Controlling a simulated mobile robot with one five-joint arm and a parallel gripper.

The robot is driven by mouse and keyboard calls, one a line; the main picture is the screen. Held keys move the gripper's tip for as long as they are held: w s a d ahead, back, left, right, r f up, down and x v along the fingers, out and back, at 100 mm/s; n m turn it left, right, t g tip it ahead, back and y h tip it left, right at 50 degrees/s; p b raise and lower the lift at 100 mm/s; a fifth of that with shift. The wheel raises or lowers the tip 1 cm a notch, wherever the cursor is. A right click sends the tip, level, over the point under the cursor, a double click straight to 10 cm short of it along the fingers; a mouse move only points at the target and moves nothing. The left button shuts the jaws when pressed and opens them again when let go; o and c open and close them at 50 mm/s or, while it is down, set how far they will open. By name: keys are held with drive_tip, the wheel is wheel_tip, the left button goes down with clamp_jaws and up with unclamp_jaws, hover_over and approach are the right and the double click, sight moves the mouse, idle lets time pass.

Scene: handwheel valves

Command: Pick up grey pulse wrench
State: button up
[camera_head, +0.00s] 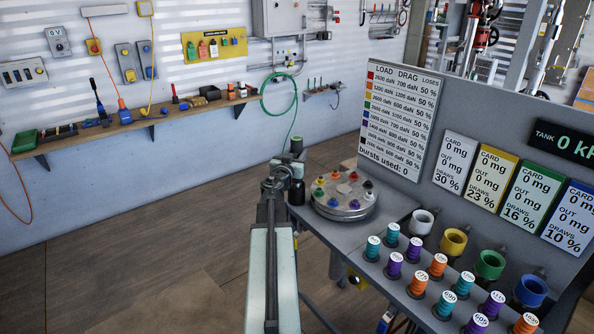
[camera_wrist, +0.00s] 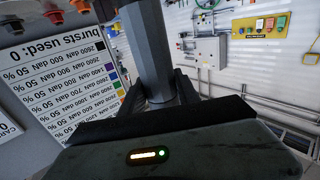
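My palm hides the near end of the shaft. Whether the wrench's base touches the bench is not clear.
A round turntable (camera_head: 344,207) with coloured knobs sits just right of the wrench. Several numbered spools (camera_head: 418,283) and coloured cups (camera_head: 453,242) fill the bench further right. A load chart board (camera_head: 400,115) rises behind. A wall shelf (camera_head: 150,122) holds tools; the floor at left is clear.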

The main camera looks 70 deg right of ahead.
clamp_jaws()
drive_tip(key=shift+r, duration=0.1)
